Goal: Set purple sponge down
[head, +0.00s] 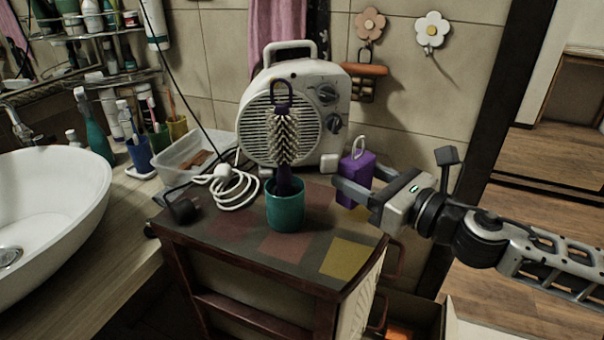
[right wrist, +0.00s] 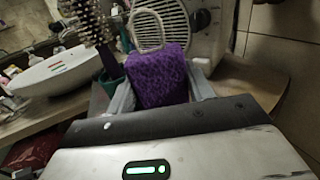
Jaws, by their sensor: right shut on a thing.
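The purple sponge (head: 355,178) is a block with a white loop on top. It is at the right rear of the small cabinet top (head: 262,246), in front of the heater's right side. My right gripper (head: 352,190) comes in from the right and is shut on it. In the right wrist view the sponge (right wrist: 158,75) sits upright between the two fingers (right wrist: 160,92). The head view does not clearly show whether its underside touches the cabinet top. My left gripper is not in view.
A teal cup (head: 285,208) holding a purple brush (head: 283,140) stands left of the sponge. A white fan heater (head: 300,105) and its coiled cord (head: 232,188) are behind. A clear tray (head: 193,152) and a white basin (head: 50,200) are left. The front right top is clear.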

